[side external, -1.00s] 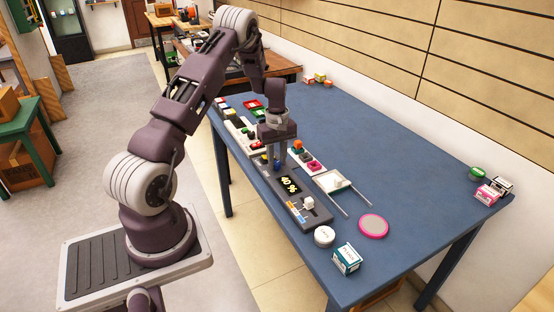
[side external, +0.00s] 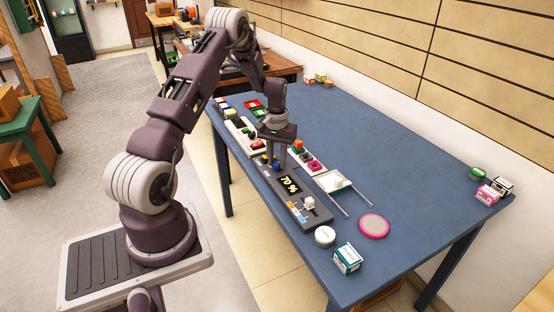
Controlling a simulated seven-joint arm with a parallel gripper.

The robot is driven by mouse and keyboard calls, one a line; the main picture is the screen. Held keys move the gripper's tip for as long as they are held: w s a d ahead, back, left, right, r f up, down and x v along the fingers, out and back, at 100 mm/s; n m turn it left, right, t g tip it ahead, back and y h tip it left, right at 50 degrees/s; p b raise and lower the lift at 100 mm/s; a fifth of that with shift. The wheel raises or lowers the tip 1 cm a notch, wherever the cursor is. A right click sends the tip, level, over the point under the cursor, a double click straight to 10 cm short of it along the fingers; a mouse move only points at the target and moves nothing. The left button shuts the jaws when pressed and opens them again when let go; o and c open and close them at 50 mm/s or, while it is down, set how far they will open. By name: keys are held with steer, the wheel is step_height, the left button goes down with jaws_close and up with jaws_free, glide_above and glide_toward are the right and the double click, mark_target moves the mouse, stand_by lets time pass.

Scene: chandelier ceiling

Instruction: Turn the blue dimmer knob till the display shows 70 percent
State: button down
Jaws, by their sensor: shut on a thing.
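The dark control panel (side external: 298,204) lies on the blue table, with a lit display (side external: 289,185) that reads 70 %. My gripper (side external: 278,164) points down over the far end of this panel. It is shut on the blue dimmer knob (side external: 276,163), which is small and mostly hidden between the fingers. A white slider (side external: 309,203) sits at the near end of the same panel.
Other panels with coloured buttons stand close by, one at the right (side external: 307,160) and one behind at the left (side external: 238,130). A white tray with rails (side external: 346,191), a white round tin (side external: 325,236), a pink-rimmed disc (side external: 373,226) and a teal box (side external: 347,258) lie nearer. The right table half is mostly clear.

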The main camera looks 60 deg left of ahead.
mark_target(277, 163)
steer(key=shift+m, duration=0.5)
steer(key=c, duration=1.1)
jaws_free()
step_height(277, 163, up, 7)
steer(key=shift+r, duration=0.1)
